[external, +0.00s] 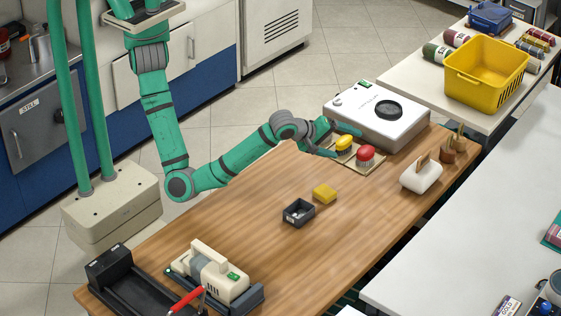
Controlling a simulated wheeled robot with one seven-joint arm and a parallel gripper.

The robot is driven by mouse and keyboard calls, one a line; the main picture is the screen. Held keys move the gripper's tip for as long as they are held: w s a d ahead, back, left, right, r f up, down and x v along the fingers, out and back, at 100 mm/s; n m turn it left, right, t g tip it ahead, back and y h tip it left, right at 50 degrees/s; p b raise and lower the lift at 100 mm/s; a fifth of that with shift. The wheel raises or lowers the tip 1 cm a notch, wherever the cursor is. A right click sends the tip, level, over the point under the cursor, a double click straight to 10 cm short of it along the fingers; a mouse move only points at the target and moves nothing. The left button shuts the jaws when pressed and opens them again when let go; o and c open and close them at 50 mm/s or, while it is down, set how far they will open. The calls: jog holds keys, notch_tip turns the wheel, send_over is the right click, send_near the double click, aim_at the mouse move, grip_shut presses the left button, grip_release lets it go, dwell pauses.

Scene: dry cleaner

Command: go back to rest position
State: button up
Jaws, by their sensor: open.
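My gripper (348,143) is open at the far part of the wooden table, low over a small beige tray (374,166). Its two green fingers are spread on either side of a yellow object (345,142) on the tray. I cannot tell whether the fingers touch it. A red round-topped object (365,154) stands beside it on the same tray. My arm reaches out bent over the table from the left.
A white device (377,114) with a dark round plate stands just behind the gripper. A yellow block (324,193), a small black box (298,212) and a white dispenser (421,176) are nearby. A beige machine (215,272) stands at the near end. The table's middle-left is clear.

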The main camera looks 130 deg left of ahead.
jog(key=s+d+f+m+t+h, duration=0.2)
jog(key=s+d+m+t+h, duration=0.1)
jog(key=d+m, duration=0.4)
jog(key=s+d+f+m+t+h, duration=0.3)
jog(key=s+d+m+t, duration=0.2)
jog(key=m, duration=0.5)
jog(key=s+d+f+m+t+h, duration=0.2)
jog(key=s+d+m+t, duration=0.2)
jog(key=d+m, duration=0.5)
jog(key=shift+s+d+f+t+h, duration=0.15)
jog(key=shift+d+f+t+h, duration=0.15)
jog(key=shift+d+t+h, duration=0.25)
jog(key=s+d+f+m, duration=0.1)
jog(key=s+d, duration=0.1)
jog(key=s, duration=0.2)
jog(key=s+d+f+h, duration=0.1)
jog(key=s+d, duration=0.1)
jog(key=s, duration=0.2)
jog(key=s+d+f+m+h, duration=0.1)
jog(key=s, duration=0.3)
jog(key=shift+s+d+m+g, duration=0.15)
jog(key=shift+d+m+g, duration=0.15)
jog(key=shift+d, duration=0.1)
jog(key=s+d+n+g, duration=0.1)
jog(key=s+d, duration=0.2)
jog(key=s, duration=1.1)
jog(key=shift+d, duration=0.15)
jog(key=shift+y, duration=0.25)
